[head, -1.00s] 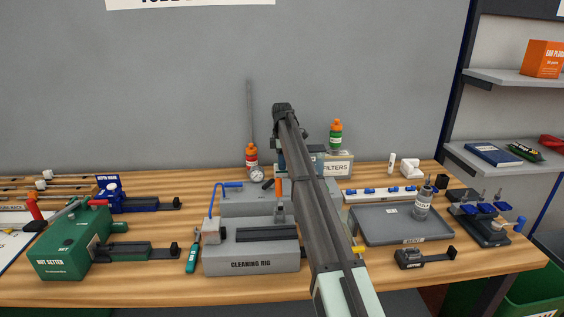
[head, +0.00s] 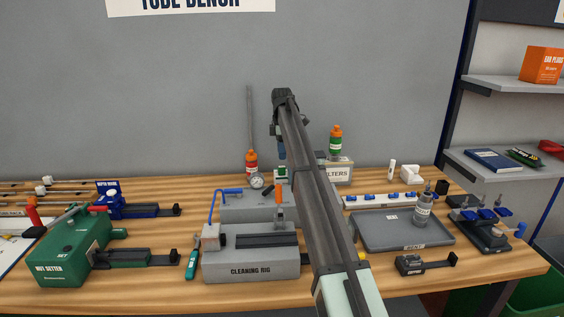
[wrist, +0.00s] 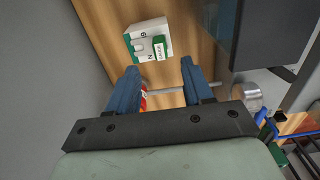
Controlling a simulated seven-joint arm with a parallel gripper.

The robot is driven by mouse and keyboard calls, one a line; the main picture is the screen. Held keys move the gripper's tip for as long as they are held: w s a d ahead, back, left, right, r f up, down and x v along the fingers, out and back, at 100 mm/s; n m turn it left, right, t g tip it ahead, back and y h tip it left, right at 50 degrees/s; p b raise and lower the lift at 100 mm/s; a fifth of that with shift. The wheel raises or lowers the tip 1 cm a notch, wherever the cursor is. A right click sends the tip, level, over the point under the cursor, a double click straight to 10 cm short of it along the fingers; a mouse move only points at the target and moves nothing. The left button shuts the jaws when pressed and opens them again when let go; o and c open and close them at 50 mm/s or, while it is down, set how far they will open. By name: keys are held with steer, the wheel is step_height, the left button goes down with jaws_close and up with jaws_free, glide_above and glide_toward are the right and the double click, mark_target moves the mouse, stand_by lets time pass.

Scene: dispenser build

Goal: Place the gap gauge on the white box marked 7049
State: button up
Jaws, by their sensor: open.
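A small white block with a green part lettered GAUGE (wrist: 159,47) lies on the wood bench in the wrist view. It appears to be the gap gauge, and it also shows as a small white and green thing in the head view (head: 281,173). My gripper (wrist: 160,68) has two blue fingers, spread apart with nothing held between them. The block is beyond the fingertips, apart from them. In the head view my gripper (head: 282,157) hangs above the block, pointing down, partly hidden by my arm. No marking 7049 is readable in either view, so I cannot tell which box it is.
An orange-capped bottle (head: 252,163) and a round dial (head: 257,183) stand just left of the block. A filters box (head: 337,172) with a green bottle (head: 335,142) is to the right. The cleaning rig (head: 250,266) is in front. A grey tray (head: 385,242) lies right.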

mark_target(282, 167)
steer(key=shift+r, duration=2.3)
